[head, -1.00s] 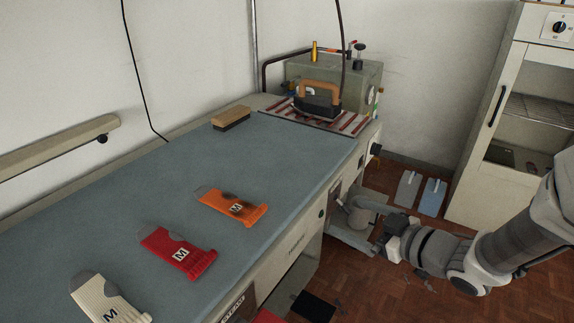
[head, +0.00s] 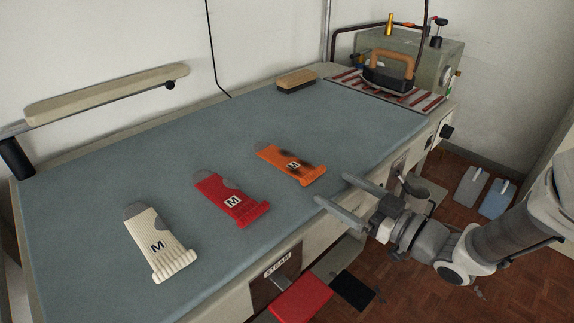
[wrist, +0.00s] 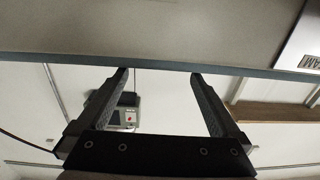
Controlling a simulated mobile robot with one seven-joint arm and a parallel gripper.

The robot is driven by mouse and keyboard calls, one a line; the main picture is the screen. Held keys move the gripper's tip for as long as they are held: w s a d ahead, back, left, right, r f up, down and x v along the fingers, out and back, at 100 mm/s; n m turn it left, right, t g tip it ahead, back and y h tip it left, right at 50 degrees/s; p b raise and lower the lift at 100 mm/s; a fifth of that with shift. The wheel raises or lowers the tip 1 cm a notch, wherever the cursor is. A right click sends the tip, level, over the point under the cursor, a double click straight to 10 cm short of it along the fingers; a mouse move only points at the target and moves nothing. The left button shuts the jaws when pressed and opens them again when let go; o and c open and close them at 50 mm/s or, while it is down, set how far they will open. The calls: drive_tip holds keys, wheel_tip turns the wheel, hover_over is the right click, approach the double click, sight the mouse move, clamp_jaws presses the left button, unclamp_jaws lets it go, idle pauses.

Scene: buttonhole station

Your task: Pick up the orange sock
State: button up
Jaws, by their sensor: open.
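The orange sock (head: 291,164) lies flat on the blue-grey padded table (head: 330,118), with dark smudges and a white M label. A red sock (head: 231,199) and a cream sock (head: 158,243) lie to its left on the same table. My gripper (head: 331,194) is open and empty at the table's front edge, to the lower right of the orange sock and apart from it. In the wrist view my two fingers (wrist: 160,74) are spread with nothing between them. No sock shows in the wrist view.
An iron (head: 389,75) rests on a striped plate at the table's far right, before a grey-green box (head: 440,58) with knobs. A wooden brush (head: 297,80) lies near the back edge. A padded arm (head: 110,92) stands at left. The table around the orange sock is clear.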

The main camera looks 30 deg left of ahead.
sight(317, 176)
drive_tip(key=b+x, duration=0.1)
drive_tip(key=x, duration=0.6)
drive_tip(key=c, duration=1.1)
drive_tip(key=shift+o, duration=0.2)
drive_tip(key=shift+r, duration=0.1)
